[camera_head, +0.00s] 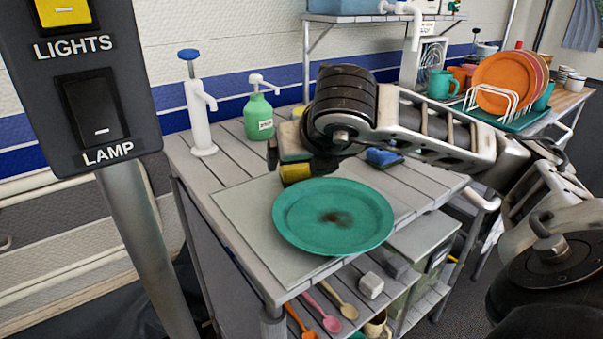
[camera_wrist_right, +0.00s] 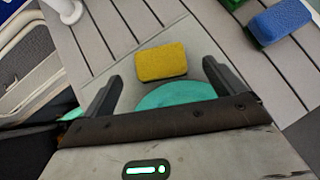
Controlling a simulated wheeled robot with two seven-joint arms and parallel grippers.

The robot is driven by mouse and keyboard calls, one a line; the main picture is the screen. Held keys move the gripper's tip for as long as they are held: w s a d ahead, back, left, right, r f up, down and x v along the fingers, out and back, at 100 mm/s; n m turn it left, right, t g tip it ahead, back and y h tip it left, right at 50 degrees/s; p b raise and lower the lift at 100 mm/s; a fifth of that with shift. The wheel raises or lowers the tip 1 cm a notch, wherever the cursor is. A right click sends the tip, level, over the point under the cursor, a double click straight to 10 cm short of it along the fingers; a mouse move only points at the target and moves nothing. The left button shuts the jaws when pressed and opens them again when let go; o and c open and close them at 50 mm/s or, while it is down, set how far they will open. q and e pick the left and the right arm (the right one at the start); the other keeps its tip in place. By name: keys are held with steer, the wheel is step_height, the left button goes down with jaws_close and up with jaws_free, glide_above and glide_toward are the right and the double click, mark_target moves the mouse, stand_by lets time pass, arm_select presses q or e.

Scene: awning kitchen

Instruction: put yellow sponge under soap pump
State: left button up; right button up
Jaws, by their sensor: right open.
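The yellow sponge (camera_head: 295,173) lies on the table just behind the plate, partly hidden by my right gripper (camera_head: 284,145) in the head view. In the right wrist view the sponge (camera_wrist_right: 162,62) sits flat, ahead of and between my two spread fingers, with nothing held. A green soap bottle with a white pump (camera_head: 258,115) stands upright farther back, left of the gripper. A white hand pump with a blue knob (camera_head: 198,105) stands at the table's back left. My left gripper is not in view.
A dark-stained green plate (camera_head: 332,217) lies on the grey mat (camera_head: 250,232) at the table's front. A blue sponge (camera_head: 384,157) lies to the right; the wrist view shows it over green (camera_wrist_right: 280,22). Boards between the white pump and mat are clear. A lamp switch post (camera_head: 140,240) stands at left.

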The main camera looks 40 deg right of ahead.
mark_target(301, 166)
steer(key=x, duration=0.5)
steer(key=shift+w+d+f, duration=0.15)
steer(key=shift+w+f, duration=0.05)
steer(key=shift+w, duration=0.05)
steer(key=shift+c, duration=0.3)
steer(key=c, duration=1.1)
steer(key=shift+o, duration=0.2)
